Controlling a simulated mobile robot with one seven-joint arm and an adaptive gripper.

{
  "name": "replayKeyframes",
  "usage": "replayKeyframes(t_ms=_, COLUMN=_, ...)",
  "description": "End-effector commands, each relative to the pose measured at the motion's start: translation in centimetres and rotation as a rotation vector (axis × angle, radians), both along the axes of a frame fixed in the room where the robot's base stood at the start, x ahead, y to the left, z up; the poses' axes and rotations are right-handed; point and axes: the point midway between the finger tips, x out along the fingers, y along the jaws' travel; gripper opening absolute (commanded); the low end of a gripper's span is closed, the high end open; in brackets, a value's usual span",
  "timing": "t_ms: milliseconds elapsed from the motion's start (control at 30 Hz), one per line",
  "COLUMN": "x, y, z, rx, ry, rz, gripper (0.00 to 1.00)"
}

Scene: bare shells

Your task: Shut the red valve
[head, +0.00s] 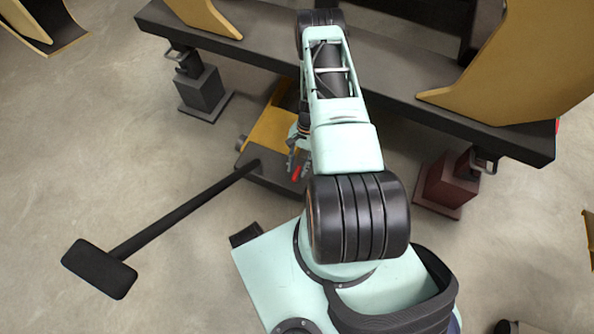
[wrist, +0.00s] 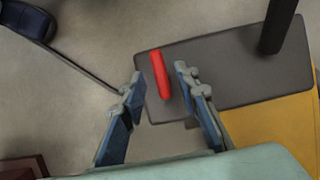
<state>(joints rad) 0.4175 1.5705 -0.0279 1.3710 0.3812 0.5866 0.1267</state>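The red valve (wrist: 161,74) is a short red bar at the dark grey end of a yellow and grey jack (wrist: 215,68). In the head view the valve (head: 296,174) shows as a small red piece beside my arm, on the jack (head: 270,128). My gripper (wrist: 160,72) is open, with one finger on each side of the valve in the wrist view. I cannot tell whether the fingertips are at its height or touch it. In the head view my gripper (head: 298,158) is small and partly hidden by my arm.
A long black handle (head: 185,210) with a crossbar (head: 98,268) slants from the jack to the lower left. A dark beam (head: 255,40) carrying yellow shells (head: 515,70) crosses behind. A grey stand (head: 203,92) and dark red stand (head: 447,182) flank the jack.

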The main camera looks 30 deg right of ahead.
Motion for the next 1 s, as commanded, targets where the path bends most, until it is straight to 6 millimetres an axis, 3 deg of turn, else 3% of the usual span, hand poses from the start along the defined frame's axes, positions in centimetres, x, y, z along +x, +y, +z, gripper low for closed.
replayKeyframes(t_ms=133, x=-0.27, y=0.41, z=-1.29, rx=0.001, ry=-0.001, rz=0.001, gripper=0.29)
replayKeyframes(t_ms=467, x=-0.35, y=0.53, z=-1.54, rx=0.000, ry=-0.002, rz=0.001, gripper=0.29)
replayKeyframes(t_ms=733, x=-0.36, y=0.52, z=-1.52, rx=0.000, ry=0.000, rz=0.001, gripper=0.00)
replayKeyframes(t_ms=1000, x=-0.37, y=0.50, z=-1.52, rx=0.000, ry=0.000, rz=-0.007, gripper=0.00)
